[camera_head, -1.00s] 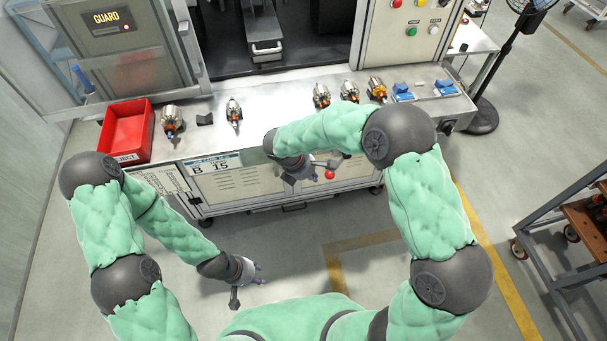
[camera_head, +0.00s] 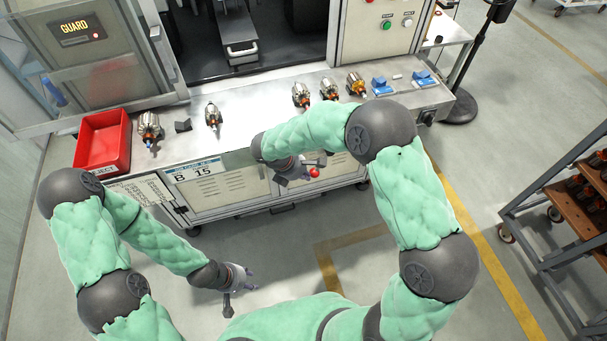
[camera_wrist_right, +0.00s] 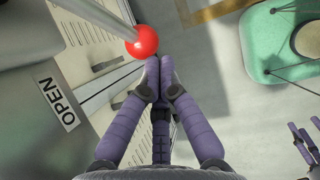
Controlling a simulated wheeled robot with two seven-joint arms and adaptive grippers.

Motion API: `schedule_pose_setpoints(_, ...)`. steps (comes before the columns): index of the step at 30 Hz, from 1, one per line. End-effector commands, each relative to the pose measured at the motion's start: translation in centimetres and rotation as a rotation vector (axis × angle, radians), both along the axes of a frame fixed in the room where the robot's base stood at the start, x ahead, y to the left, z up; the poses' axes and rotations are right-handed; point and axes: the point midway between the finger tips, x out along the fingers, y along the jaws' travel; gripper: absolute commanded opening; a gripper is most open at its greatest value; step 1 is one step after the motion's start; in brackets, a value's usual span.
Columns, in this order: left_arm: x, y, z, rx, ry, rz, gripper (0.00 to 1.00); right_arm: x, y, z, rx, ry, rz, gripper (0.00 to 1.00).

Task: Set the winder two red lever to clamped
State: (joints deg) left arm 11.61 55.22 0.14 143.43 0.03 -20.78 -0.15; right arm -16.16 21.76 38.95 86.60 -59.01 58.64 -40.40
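The lever's red ball knob (camera_head: 314,172) shows at the front of the bench in the head view. In the right wrist view the red ball (camera_wrist_right: 141,42) sits on a pale rod (camera_wrist_right: 95,12) coming from the upper left. My right gripper (camera_wrist_right: 159,72) has its fingertips together just beside and below the ball, with no object visible between them. I cannot tell whether they touch the ball. In the head view my right gripper (camera_head: 298,173) is left of the ball, partly hidden by its own wrist. My left gripper (camera_head: 250,279) hangs low over the floor, empty, its fingers apart.
An OPEN label (camera_wrist_right: 58,104) is on the grey panel beside the rod. The bench top (camera_head: 250,115) carries several armatures, blue blocks (camera_head: 382,86) and a red bin (camera_head: 103,143). A rack (camera_head: 570,210) stands at right. The floor before the bench is clear.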

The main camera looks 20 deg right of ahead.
Motion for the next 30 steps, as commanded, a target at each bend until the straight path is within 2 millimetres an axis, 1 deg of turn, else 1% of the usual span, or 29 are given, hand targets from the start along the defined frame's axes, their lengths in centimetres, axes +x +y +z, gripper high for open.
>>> schedule_pose_setpoints(8, 0.0, 0.0, -0.4, 0.000, 0.000, 0.000, 0.40, 0.0, -0.3, -0.4, -0.041, -0.002, 0.000, 0.00)
schedule_pose_setpoints(14, 0.0, 0.0, -0.9, 0.000, 0.000, 0.000, 0.40, 0.0, -0.8, -1.0, -0.110, -0.003, 0.002, 0.00)
schedule_pose_setpoints(20, 0.0, 0.0, -2.0, 0.000, 0.000, 0.000, 0.40, 0.1, -2.0, -2.1, -0.249, -0.006, 0.002, 0.00)
schedule_pose_setpoints(24, 0.0, 0.0, -2.8, 0.000, 0.000, 0.000, 0.40, 0.1, -3.2, -2.9, -0.379, -0.012, 0.001, 0.00)
schedule_pose_setpoints(30, 0.0, 0.0, -3.4, 0.000, 0.000, 0.000, 0.40, 0.2, -5.0, -3.5, -0.557, -0.017, 0.001, 0.00)
